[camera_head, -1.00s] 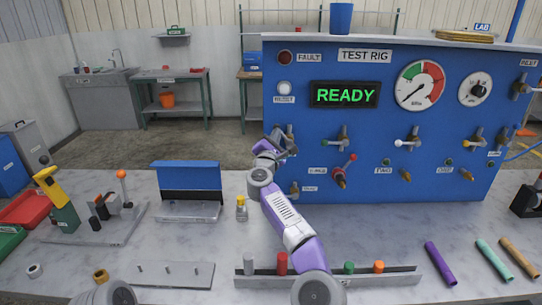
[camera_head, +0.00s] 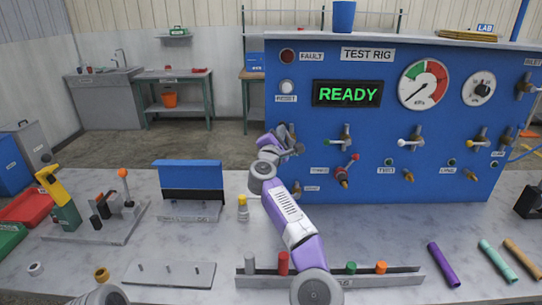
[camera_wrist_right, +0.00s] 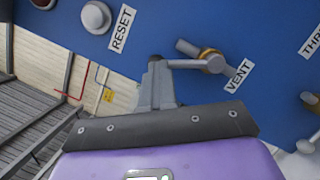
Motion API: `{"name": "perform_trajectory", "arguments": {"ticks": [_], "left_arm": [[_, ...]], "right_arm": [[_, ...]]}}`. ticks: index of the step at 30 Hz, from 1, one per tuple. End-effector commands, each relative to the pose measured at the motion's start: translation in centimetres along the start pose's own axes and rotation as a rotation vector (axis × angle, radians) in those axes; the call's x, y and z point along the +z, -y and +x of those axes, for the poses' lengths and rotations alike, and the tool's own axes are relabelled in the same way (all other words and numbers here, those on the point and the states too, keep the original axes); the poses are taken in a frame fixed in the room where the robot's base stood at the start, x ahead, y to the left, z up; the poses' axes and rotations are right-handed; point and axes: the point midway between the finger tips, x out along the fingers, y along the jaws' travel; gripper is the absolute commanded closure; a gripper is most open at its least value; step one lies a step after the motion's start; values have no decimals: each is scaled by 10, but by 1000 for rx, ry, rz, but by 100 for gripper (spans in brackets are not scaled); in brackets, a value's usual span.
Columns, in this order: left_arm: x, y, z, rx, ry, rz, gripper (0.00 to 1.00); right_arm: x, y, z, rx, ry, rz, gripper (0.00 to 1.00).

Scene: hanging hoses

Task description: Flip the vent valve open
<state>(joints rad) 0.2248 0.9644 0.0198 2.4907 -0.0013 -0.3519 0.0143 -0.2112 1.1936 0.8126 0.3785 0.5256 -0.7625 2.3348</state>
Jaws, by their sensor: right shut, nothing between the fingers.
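The vent valve (camera_wrist_right: 208,60) is on the blue test rig panel, beside its VENT label (camera_wrist_right: 238,76) in the right wrist view. It has a brass collar, and its pale grey lever (camera_wrist_right: 185,64) points left in that view. My right gripper (camera_wrist_right: 157,68) is shut and empty, its fingertips at the lever's free end; I cannot tell whether they touch. In the head view my right gripper (camera_head: 287,140) is at the panel's left edge and mostly hides the vent valve. My left gripper is out of view.
The RESET button (camera_wrist_right: 96,17) is above left of the valve in the wrist view. Other valves, such as the red-handled one (camera_head: 346,170), line the panel to the right. A small yellow-topped bottle (camera_head: 243,208) and a slotted rail (camera_head: 400,279) stand on the bench.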

Motion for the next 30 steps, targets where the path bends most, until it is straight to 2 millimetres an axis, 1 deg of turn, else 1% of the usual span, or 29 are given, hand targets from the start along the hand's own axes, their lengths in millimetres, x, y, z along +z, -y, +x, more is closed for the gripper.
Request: {"name": "perform_trajectory", "arguments": {"ticks": [30], "left_arm": [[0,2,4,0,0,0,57]], "right_arm": [[18,6,5,-26,11,78,100]]}}
